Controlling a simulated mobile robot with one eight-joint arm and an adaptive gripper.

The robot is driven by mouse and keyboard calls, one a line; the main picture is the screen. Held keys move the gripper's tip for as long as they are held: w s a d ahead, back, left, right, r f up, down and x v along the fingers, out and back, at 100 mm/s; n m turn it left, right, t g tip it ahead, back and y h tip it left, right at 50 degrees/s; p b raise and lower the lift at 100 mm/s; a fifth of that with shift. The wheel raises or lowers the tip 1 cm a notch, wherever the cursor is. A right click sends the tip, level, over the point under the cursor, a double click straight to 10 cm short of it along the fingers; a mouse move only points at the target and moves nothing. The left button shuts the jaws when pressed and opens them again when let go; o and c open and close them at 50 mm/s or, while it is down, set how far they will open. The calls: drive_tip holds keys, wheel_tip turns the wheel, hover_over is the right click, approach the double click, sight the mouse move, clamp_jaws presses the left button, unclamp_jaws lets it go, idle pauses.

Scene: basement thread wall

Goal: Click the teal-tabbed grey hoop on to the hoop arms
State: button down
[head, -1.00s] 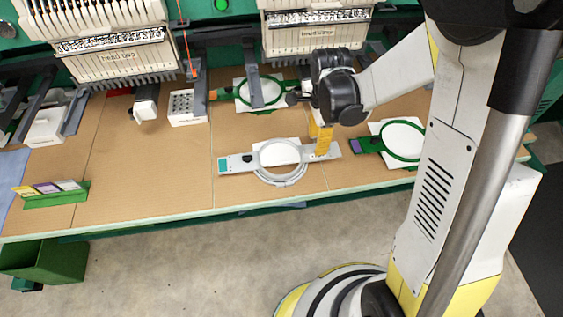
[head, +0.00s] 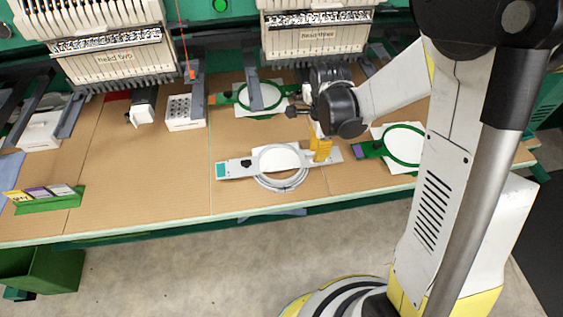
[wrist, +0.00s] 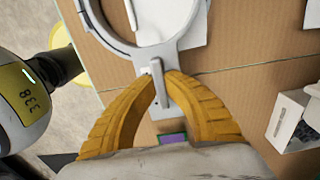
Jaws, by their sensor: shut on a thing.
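The grey hoop (head: 283,185) is over the near part of the brown table, its bar running left and right. Its teal tab (head: 221,170) is at the bar's left end. My gripper (head: 320,152) is at the bar's right end, with yellow fingers shut on it. In the wrist view my fingers (wrist: 158,92) close around a small grey post beside the hoop's ring (wrist: 127,46). Whether the hoop touches the table cannot be told. Dark grey hoop arms (head: 198,100) reach forward under head two, apart from the hoop.
A green hoop with an orange tab (head: 258,112) lies under head three. Another green hoop (head: 388,157) with a purple tab lies just right of my gripper. A white holed block (head: 186,118) stands behind left. A green card holder (head: 50,202) is far left. The table's left middle is clear.

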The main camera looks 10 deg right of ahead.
drive_tip(key=shift+r+p, duration=1.45)
drive_tip(key=shift+r, duration=0.55)
